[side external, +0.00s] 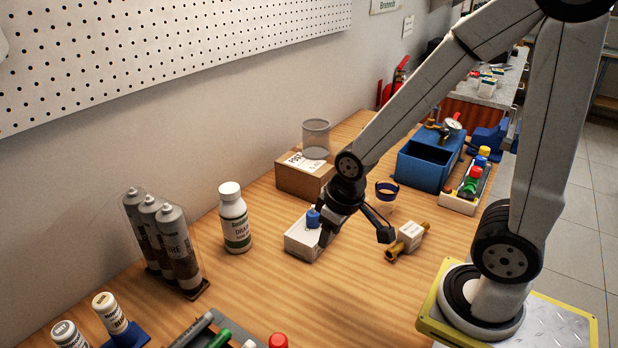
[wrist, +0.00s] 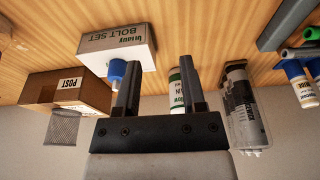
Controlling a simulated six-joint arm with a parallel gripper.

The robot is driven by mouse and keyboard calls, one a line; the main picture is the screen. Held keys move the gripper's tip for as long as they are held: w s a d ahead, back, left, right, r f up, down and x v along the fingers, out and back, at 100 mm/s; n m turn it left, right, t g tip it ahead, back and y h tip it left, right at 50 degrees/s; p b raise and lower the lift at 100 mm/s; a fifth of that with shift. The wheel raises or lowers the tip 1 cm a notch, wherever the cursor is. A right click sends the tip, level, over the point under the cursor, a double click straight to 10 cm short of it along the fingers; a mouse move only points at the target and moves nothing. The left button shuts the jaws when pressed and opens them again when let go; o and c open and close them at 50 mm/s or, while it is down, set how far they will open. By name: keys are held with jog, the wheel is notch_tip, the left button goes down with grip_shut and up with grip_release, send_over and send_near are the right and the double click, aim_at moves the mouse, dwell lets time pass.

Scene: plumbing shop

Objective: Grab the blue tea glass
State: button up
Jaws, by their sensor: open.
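A clear glass with a blue rim band (side external: 386,192), the only glass-like blue thing I make out, stands on the wooden table in the side view. It is right of my gripper (side external: 326,230), behind the wrist camera arm, and does not show in the wrist view. My gripper is open, low by the white bolt set box (side external: 300,240). In the wrist view my gripper (wrist: 160,64) shows two spread fingers with nothing between them. A small blue piece with a pale end (wrist: 117,69) is by the left finger, at the box (wrist: 118,47); contact is unclear.
A cardboard box (side external: 300,180) with a mesh cup (side external: 316,138) is behind. A white bottle (side external: 235,220) and grey cartridges (side external: 172,240) are left. A brass fitting with a white block (side external: 408,238) and a blue bin (side external: 424,167) are right. The front middle of the table is clear.

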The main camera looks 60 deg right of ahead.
dwell(0.3)
jog(key=o, duration=0.7)
jog(key=shift+c, duration=0.2)
jog(key=w+d+n+g+h, duration=0.2)
jog(key=d+n+g+h, duration=0.2)
jog(key=d, duration=0.7)
jog(key=w+d+r+n+g+h, duration=0.1)
jog(key=d+n+g+h, duration=0.4)
jog(key=d+n+h, duration=0.3)
jog(key=d, duration=0.3)
jog(key=shift+w+r, duration=0.15)
jog(key=shift+w, duration=0.25)
